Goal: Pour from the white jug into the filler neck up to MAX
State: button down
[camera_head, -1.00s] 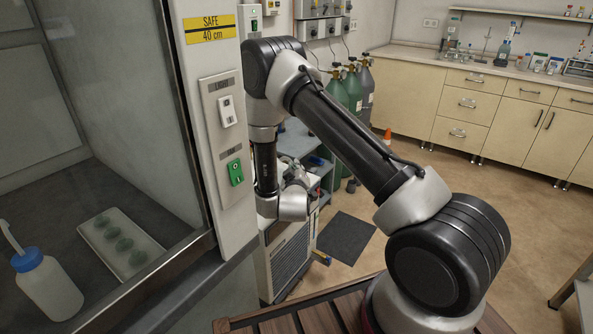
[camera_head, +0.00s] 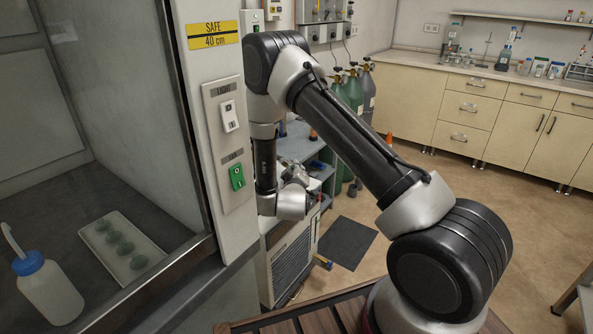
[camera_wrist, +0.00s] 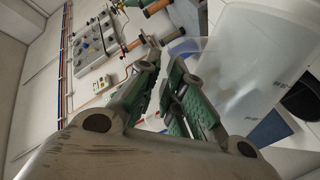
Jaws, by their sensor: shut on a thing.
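The white jug (camera_wrist: 250,60) fills the right of the wrist view, translucent and tilted in the picture, with small dark print on its wall. My gripper (camera_wrist: 160,75), with green-padded fingers, is shut on the jug at its near side; the exact grasp spot is partly hidden by the fingers. In the camera_head view my wrist hangs above the chiller unit (camera_head: 290,265), a pale box with a dark grille. The gripper and jug cannot be made out clearly there. I cannot make out the filler neck or a MAX mark in either view.
A fume hood with a squeeze bottle (camera_head: 50,290) and a white tray (camera_head: 88,232) stands at left. Gas cylinders (camera_head: 352,95) and a grey-blue shelf cart (camera_head: 300,145) are behind my wrist. A dark mat (camera_head: 346,243) lies on the floor, right of the chiller.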

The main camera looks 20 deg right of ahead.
jog(key=shift+r, duration=0.15)
jog(key=shift+w+a+r+n, duration=0.1)
jog(key=shift+a+r+n, duration=0.1)
jog(key=shift+r+n, duration=0.2)
jog(key=shift+w+a+r+n, duration=0.15)
jog(key=shift+r+n, duration=0.15)
jog(key=shift+r, duration=0.15)
jog(key=shift+r, duration=0.1)
dwell(1.1)
jog(key=shift+a+r+h, duration=0.1)
jog(key=shift+r+h, duration=0.15)
jog(key=shift+h, duration=0.05)
jog(key=shift+a+r+n, duration=0.1)
jog(key=shift+r+n, duration=0.05)
jog(key=shift+n, duration=0.15)
dwell(1.1)
jog(key=shift+w+r+g, duration=0.1)
jog(key=shift+r+g, duration=0.1)
jog(key=shift+g, duration=0.1)
jog(key=shift+a, duration=0.1)
jog(key=shift+r+n, duration=0.1)
jog(key=shift+n, duration=0.2)
dwell(1.2)
jog(key=shift+w+a+r, duration=0.1)
jog(key=shift+a+r, duration=0.1)
jog(key=shift+r, duration=0.05)
